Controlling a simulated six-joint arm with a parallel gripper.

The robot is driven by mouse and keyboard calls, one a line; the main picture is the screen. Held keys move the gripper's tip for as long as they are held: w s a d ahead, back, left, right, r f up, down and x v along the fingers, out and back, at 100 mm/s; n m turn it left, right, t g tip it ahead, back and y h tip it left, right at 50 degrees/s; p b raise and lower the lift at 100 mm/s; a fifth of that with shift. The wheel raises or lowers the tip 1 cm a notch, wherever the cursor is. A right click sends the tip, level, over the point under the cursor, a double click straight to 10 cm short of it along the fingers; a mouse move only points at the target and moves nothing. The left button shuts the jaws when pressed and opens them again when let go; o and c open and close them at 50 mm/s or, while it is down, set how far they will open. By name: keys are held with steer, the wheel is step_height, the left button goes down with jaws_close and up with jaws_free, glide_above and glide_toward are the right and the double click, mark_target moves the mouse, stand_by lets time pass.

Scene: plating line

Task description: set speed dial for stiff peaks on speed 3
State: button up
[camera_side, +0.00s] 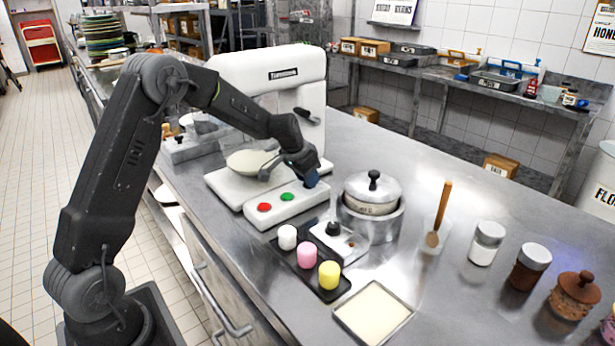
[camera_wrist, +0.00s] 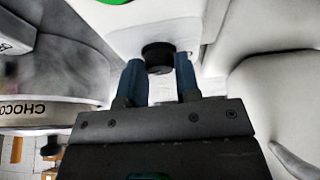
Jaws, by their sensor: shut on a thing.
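The white mixer (camera_side: 268,75) stands on the steel counter with a pale bowl (camera_side: 250,161) under its head. Its front control panel (camera_side: 290,205) carries a red button (camera_side: 264,207) and a green button (camera_side: 287,197). The dark speed dial (camera_wrist: 158,56) shows in the wrist view on the white panel, between the blue fingertips. My gripper (camera_side: 311,179) is at the right end of the panel, and it is shut on the dial; it also shows in the wrist view (camera_wrist: 160,76). In the side view the gripper hides the dial. No speed marks are readable.
A lidded pot (camera_side: 372,195) stands close to the right of my gripper. A black tray (camera_side: 305,268) with white, pink and yellow pieces lies in front of the panel. A cream-filled square pan (camera_side: 373,313) and several jars stand further right.

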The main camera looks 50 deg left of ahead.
steer(key=o, duration=0.9)
steer(key=v, duration=1.3)
steer(key=shift+s+r, duration=0.15)
steer(key=shift+r, duration=0.2)
